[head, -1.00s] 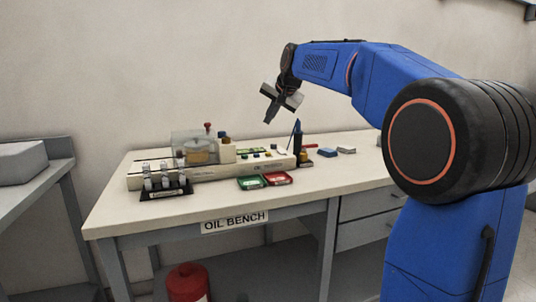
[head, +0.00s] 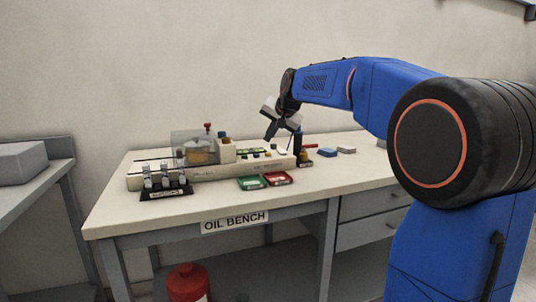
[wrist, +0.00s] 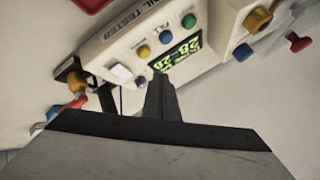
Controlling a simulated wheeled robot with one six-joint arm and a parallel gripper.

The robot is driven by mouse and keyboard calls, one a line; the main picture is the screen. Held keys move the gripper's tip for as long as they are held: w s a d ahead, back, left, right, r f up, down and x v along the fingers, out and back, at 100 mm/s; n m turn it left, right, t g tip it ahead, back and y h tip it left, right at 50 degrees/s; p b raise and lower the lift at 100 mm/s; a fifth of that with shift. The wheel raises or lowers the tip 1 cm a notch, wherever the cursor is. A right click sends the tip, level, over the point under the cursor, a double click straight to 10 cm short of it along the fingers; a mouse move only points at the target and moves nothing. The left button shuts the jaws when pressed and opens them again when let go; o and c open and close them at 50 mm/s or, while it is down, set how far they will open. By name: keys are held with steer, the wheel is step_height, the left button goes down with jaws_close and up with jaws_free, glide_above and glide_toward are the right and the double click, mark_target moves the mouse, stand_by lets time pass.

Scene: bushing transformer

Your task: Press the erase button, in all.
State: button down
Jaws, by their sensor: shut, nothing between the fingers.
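The oil tester (head: 215,168) is a long cream unit on the bench; its panel (wrist: 205,62) shows tilted in the wrist view. My gripper (head: 269,137) is shut and empty above the tester's right part. In the wrist view its fingertips (wrist: 160,80) appear just below the display, apparently clear of the buttons.
A green tray (head: 251,183) and a red tray (head: 277,178) sit in front of the tester. A black rack of small vials (head: 165,190) stands at the left. A blue block (head: 328,152) lies to the right. The bench top (head: 340,180) is clear at its right front.

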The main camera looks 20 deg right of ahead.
mark_target(269, 156)
steer(key=shift+f, duration=1.15)
steer(key=shift+f, duration=0.2)
stand_by(1.2)
steer(key=shift+f, duration=0.25)
steer(key=shift+f, duration=0.45)
stand_by(1.0)
steer(key=shift+r, duration=0.9)
steer(key=shift+r, duration=2.5)
steer(key=shift+s, duration=0.1)
